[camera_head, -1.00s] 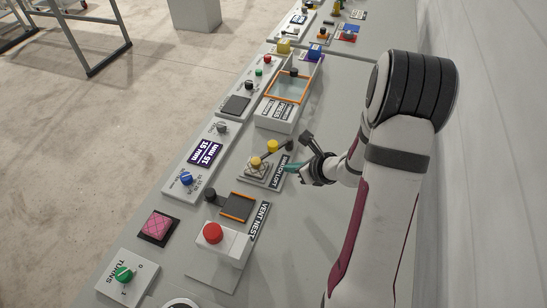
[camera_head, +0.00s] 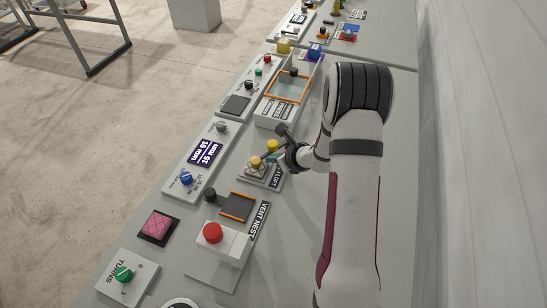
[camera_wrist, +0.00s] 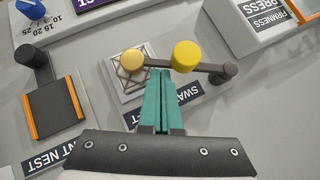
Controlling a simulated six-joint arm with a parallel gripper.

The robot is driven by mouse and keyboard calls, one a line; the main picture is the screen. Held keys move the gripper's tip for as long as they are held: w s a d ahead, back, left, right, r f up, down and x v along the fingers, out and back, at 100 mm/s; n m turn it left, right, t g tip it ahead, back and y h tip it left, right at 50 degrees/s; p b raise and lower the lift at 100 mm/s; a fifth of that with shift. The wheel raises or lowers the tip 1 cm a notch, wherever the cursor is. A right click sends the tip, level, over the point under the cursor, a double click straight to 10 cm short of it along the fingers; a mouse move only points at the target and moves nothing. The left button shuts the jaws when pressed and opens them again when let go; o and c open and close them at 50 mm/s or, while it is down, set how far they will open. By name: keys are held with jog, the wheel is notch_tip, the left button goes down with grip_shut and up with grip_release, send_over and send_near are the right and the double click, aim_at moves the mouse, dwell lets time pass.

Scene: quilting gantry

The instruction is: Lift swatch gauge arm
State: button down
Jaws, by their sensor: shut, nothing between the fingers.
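The swatch gauge arm (camera_wrist: 212,68) is a dark bar in the wrist view, running left from a dark pivot post. It carries a large yellow knob (camera_wrist: 186,56) midway and a smaller yellow ball (camera_wrist: 132,61) at its left end, over a pale patterned swatch pad (camera_wrist: 124,82). In the head view, the yellow knob (camera_head: 272,145) and ball (camera_head: 256,161) show beside my gripper (camera_head: 278,160). My gripper (camera_wrist: 161,74) has teal fingers shut together and empty. The tips appear close to the bar, between ball and knob; whether they touch or lie under it is unclear.
The vent nest (camera_wrist: 55,110) with its orange edges and dark post stands left in the wrist view. The firmness press (camera_wrist: 250,25) is at upper right. In the head view, a red button (camera_head: 213,232) and blue dial (camera_head: 186,178) are nearby.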

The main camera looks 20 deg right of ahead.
jog(key=shift+w+a, duration=0.2)
jog(key=shift+w, duration=0.1)
jog(key=shift+w+a, duration=0.4)
jog(key=shift+w, duration=0.4)
jog(key=shift+w+a, duration=0.15)
jog(key=shift+w, duration=0.4)
jog(key=shift+w+a, duration=0.15)
jog(key=shift+w, duration=1.45)
jog(key=shift+w+d, duration=0.2)
jog(key=shift+w, duration=0.95)
jog(key=s+a, duration=0.2)
jog(key=shift+s, duration=0.4)
jog(key=s+a+r, duration=0.4)
jog(key=s+r, duration=0.2)
jog(key=r, duration=0.1)
jog(key=shift+s+a, duration=0.15)
jog(key=shift+s, duration=0.05)
